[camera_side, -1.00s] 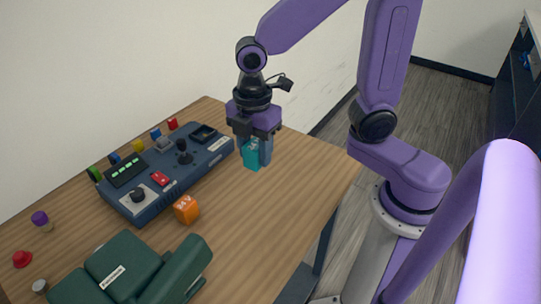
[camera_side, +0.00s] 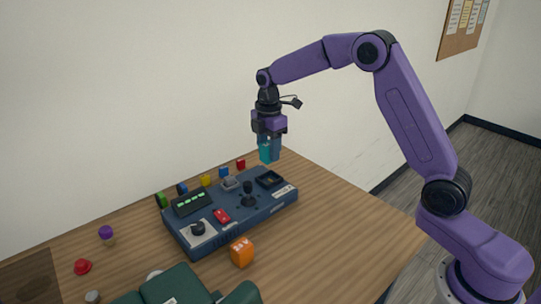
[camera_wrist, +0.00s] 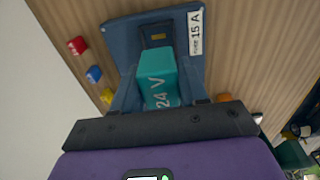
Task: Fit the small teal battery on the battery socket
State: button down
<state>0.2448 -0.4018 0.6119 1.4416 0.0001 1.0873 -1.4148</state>
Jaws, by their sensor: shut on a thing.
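The small teal battery (camera_side: 265,155), marked "24 V", is held between the fingers of my gripper (camera_side: 269,150). In the wrist view the battery (camera_wrist: 155,65) sits between the two blue fingers of my gripper (camera_wrist: 157,78). The battery is up in the air, above the far right end of the blue console. The battery socket (camera_side: 268,179) appears to be the dark recess at that end of the console. In the wrist view the socket (camera_wrist: 158,33) shows just beyond the battery, which hides part of it. The battery is apart from the socket.
The blue console (camera_side: 270,203) carries a joystick (camera_side: 249,192), a red switch (camera_side: 222,216) and a knob. Small coloured blocks stand behind it, including a red one (camera_side: 241,163). An orange block (camera_side: 242,252) stands in front. The table's right part is clear.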

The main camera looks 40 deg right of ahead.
jog(key=shift+f, duration=2.8)
jog(key=shift+f, duration=0.7)
jog(key=shift+c, duration=0.6)
grip_release()
jog(key=shift+d+r, duration=0.1)
jog(key=shift+r, duration=2.85)
